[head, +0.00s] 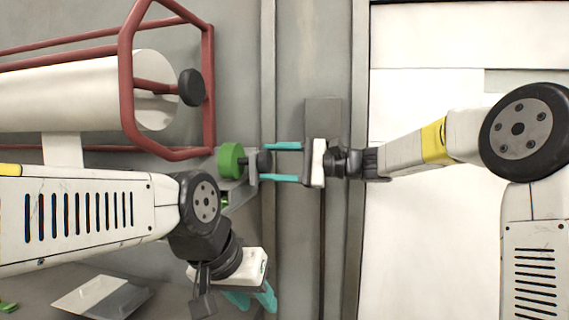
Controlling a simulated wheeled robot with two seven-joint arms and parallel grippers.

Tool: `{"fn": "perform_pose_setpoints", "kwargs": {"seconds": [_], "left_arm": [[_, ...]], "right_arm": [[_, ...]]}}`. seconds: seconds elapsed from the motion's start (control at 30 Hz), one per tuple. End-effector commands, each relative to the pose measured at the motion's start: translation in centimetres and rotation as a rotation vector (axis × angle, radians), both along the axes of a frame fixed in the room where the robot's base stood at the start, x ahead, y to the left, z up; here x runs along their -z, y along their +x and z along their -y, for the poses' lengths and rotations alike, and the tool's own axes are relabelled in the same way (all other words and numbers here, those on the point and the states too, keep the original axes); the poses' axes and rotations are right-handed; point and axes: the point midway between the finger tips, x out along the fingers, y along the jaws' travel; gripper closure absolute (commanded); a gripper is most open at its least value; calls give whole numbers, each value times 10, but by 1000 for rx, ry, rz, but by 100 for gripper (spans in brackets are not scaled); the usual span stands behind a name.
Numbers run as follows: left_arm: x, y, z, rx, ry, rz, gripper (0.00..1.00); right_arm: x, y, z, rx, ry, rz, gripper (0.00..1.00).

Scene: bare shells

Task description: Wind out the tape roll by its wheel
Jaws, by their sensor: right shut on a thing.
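The tape roll seems to be the green roll (230,160) at the middle of the head view, on a grey bracket (240,190). A dark wheel (264,160) sits on its right side, joined by a short axle. My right gripper (266,162) comes in from the right, its two teal fingers shut on the dark wheel, one above and one below. My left gripper (254,299) hangs lower, below the bracket and apart from the roll. Its teal fingers look spread and empty, partly hidden by its own body.
A white cylinder (85,92) inside a dark red tube frame (128,75) fills the upper left, close to the roll. A grey plate (100,297) lies at the lower left. Grey vertical wall strips (312,60) stand behind my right gripper.

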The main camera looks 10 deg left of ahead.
Motion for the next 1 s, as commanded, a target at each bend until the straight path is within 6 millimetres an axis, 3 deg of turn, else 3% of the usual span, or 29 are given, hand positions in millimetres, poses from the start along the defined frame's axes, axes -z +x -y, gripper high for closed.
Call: {"fn": "perform_pose_setpoints", "kwargs": {"seconds": [0.6,1.0], "left_arm": [[0,0,0,0,0,0,64],[0,0,0,0,0,0,64]], "right_arm": [[2,1,1,2,-23,554,83],[2,1,1,0,-29,751,83]]}}
